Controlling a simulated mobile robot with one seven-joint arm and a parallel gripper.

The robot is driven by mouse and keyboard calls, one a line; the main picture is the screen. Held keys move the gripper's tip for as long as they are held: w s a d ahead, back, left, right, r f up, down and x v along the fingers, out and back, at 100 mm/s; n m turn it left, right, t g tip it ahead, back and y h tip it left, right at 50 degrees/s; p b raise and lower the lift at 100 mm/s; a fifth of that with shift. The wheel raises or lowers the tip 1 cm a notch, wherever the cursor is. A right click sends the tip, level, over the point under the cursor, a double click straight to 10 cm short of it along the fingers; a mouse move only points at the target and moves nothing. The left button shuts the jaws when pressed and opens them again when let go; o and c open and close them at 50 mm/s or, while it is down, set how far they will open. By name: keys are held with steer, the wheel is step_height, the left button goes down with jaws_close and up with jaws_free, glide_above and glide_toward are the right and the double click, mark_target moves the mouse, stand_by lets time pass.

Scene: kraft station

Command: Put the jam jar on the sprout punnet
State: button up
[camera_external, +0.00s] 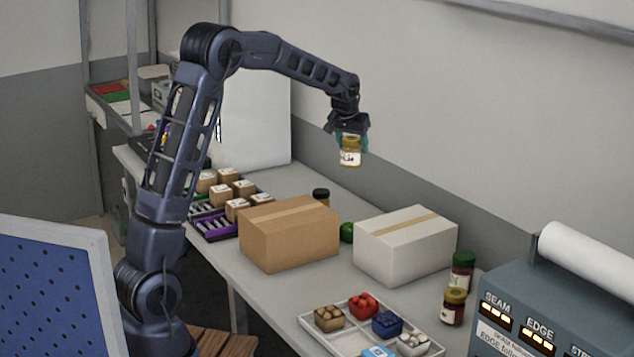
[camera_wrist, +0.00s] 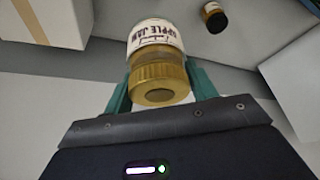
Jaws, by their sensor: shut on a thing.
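My gripper (camera_external: 351,138) is shut on a jam jar (camera_external: 350,155), holding it upright in the air above the table, over the area behind the cardboard boxes. The jar has a gold lid and a white label. In the wrist view the jam jar (camera_wrist: 157,65) reads "APPLE JAM" and sits between the teal fingers of my gripper (camera_wrist: 160,88). I cannot make out which thing is the sprout punnet. A green thing (camera_external: 346,232) shows partly between the two boxes, mostly hidden by them.
A brown box (camera_external: 288,235) and a white box (camera_external: 406,245) stand mid-table. A dark-lidded jar (camera_external: 321,197) stands behind the brown box. A green-lidded jar (camera_external: 462,270) and a gold-lidded jar (camera_external: 454,306) stand at right. A white tray (camera_external: 345,345) holds several small packs.

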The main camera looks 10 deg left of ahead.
step_height(320, 180, down, 19)
steer(key=shift+r, duration=0.15)
stand_by(0.5)
steer(key=o, duration=1.3)
steer(key=shift+o, duration=0.2)
